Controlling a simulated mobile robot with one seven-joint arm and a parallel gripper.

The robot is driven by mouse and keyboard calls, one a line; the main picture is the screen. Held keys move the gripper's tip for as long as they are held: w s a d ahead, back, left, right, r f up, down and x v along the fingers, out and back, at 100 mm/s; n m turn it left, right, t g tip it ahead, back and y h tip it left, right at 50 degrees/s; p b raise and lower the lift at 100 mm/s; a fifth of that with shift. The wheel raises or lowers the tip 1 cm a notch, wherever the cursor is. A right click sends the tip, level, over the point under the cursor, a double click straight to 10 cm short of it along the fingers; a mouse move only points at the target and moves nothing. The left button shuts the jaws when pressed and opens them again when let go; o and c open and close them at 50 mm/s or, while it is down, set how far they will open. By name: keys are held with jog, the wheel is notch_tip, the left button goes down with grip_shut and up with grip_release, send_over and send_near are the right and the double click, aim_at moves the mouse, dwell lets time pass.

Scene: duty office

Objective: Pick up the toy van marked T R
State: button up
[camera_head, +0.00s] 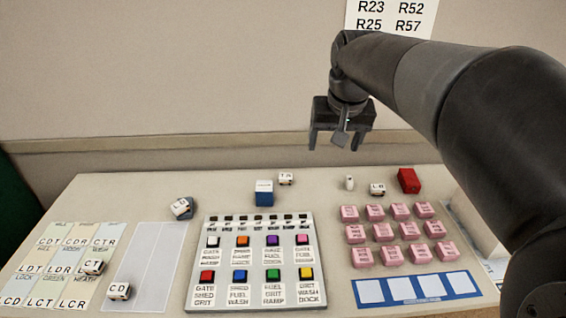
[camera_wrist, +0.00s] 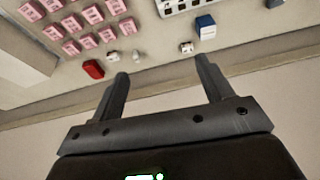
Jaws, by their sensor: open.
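A small white toy van (camera_head: 286,179) stands at the back of the table, just right of a blue-and-white block. Its dark letters look like T R but are small and blurred. It also shows in the wrist view (camera_wrist: 186,47), beyond and slightly left of the right fingertip; its letters are unreadable there. My gripper (camera_head: 336,140) is open and empty, held above the table's back edge, higher than the van and to its right in the head view. Both fingers also show in the wrist view (camera_wrist: 162,66), with nothing between them.
The blue-and-white block (camera_head: 264,193) is close beside the van. A small white piece (camera_head: 350,183), another lettered van (camera_head: 377,188) and a red block (camera_head: 408,180) stand to the right. A button panel (camera_head: 196,290) and pink blocks (camera_head: 400,210) lie in front. The wall is behind.

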jog(key=w+a+f+g, duration=0.1)
jog(key=w+a+f, duration=0.1)
jog(key=w, duration=1)
jog(key=g, duration=0.3)
send_over(286, 176)
jog(key=shift+m, duration=0.3)
jog(key=f, duration=3)
jog(key=shift+w+a+f, duration=0.2)
jog(key=shift+w+a, duration=0.1)
jog(key=shift+a, duration=0.05)
jog(key=f, duration=0.4)
jog(key=shift+s+d, duration=0.25)
jog(key=shift+d, duration=0.05)
jog(key=shift+f, duration=0.65)
jog(key=shift+c, duration=0.4)
